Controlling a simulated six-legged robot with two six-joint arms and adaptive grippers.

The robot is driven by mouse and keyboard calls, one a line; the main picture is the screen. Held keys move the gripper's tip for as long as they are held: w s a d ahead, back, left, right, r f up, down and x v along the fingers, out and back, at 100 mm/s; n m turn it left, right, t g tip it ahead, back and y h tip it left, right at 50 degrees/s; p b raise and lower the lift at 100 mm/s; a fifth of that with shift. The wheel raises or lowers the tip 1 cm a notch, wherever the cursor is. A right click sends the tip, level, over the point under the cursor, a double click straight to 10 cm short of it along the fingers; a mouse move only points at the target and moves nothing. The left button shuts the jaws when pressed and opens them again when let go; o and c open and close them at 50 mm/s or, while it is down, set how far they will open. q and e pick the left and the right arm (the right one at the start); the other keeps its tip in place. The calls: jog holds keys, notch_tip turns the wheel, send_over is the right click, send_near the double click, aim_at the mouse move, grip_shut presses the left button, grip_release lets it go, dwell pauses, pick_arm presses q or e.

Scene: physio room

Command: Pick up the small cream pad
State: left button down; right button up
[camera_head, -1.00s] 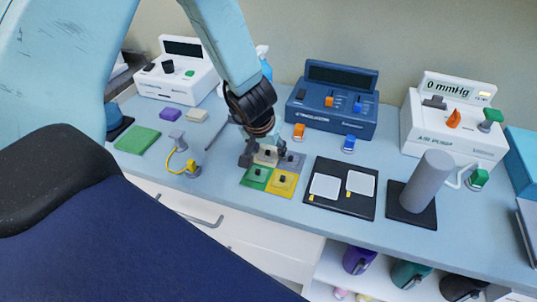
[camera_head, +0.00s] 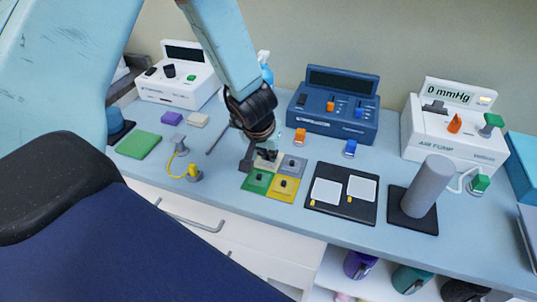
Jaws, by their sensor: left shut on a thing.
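The small cream pad (camera_head: 264,161) is at the back left of a group of four coloured squares on the counter, with a grey pad (camera_head: 292,166) to its right, a green pad (camera_head: 257,182) in front and a yellow pad (camera_head: 283,187) diagonally in front. The other three carry small dark knobs. My left gripper (camera_head: 260,156) points down over the cream pad and is shut on it, hiding much of it. I cannot tell whether the pad is clear of the surface. Another cream block (camera_head: 198,120) lies further back left. My right gripper is not in view.
A blue console (camera_head: 333,115) stands behind, with orange and blue clips in front. A black board (camera_head: 341,208) with two white pads and a grey cylinder (camera_head: 427,184) are to the right.

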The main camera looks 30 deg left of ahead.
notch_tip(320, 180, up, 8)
jog(key=p, duration=0.8)
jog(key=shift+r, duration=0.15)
